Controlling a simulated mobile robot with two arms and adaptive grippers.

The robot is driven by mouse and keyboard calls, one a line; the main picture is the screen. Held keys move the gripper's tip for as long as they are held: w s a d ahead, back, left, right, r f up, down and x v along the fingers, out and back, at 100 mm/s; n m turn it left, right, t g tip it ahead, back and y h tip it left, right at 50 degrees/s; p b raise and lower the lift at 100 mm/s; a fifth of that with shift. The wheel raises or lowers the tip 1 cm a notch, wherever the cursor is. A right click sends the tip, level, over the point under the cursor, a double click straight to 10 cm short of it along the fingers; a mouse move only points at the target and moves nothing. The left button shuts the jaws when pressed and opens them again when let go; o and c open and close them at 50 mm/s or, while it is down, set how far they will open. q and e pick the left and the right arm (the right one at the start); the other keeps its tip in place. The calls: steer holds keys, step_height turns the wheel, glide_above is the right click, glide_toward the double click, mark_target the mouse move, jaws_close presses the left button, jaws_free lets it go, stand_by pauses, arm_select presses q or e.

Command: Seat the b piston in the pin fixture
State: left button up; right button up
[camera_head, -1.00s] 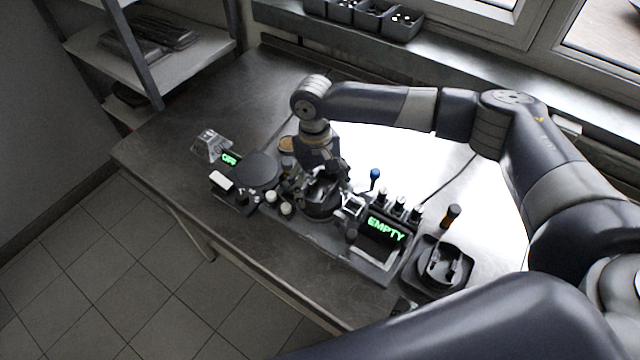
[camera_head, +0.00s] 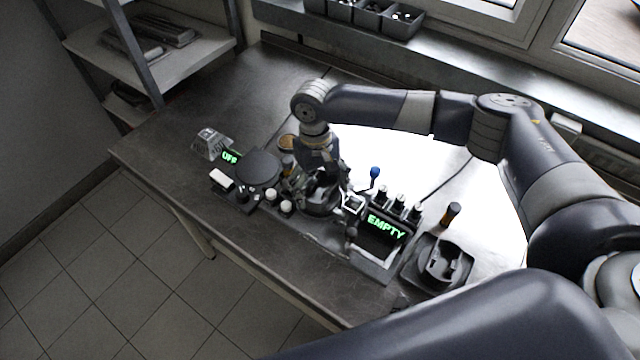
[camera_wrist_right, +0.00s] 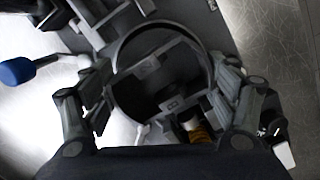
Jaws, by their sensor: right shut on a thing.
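My right gripper (camera_head: 322,190) points down over the middle of the bench fixtures, its fingers on both sides of a dark round part. In the right wrist view, the fingers (camera_wrist_right: 163,110) are shut on this part, which appears to be the b piston (camera_wrist_right: 150,92); its lettering cannot be read. A round dark rim surrounds or lies under it; I cannot tell whether the piston touches it. A fixture with a green "EMPTY" display (camera_head: 387,228) stands right of the gripper; I cannot tell whether it belongs to the pin fixture. My left gripper is not in view.
A blue-tipped lever (camera_head: 375,172) stands close right of the gripper. A round dark plate (camera_head: 259,169) and small white-topped posts (camera_head: 271,195) are to its left. A dark cradle (camera_head: 444,262) sits at the bench's right. The bench's far left (camera_head: 215,105) is clear.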

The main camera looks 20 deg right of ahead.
steer(key=shift+f, duration=0.15)
stand_by(0.5)
steer(key=o, duration=1.4)
step_height(320, 180, up, 5)
steer(key=p, duration=0.5)
steer(key=shift+f+p, duration=0.2)
steer(key=shift+p, duration=0.15)
steer(key=shift+r+p, duration=0.55)
steer(key=shift+r, duration=0.25)
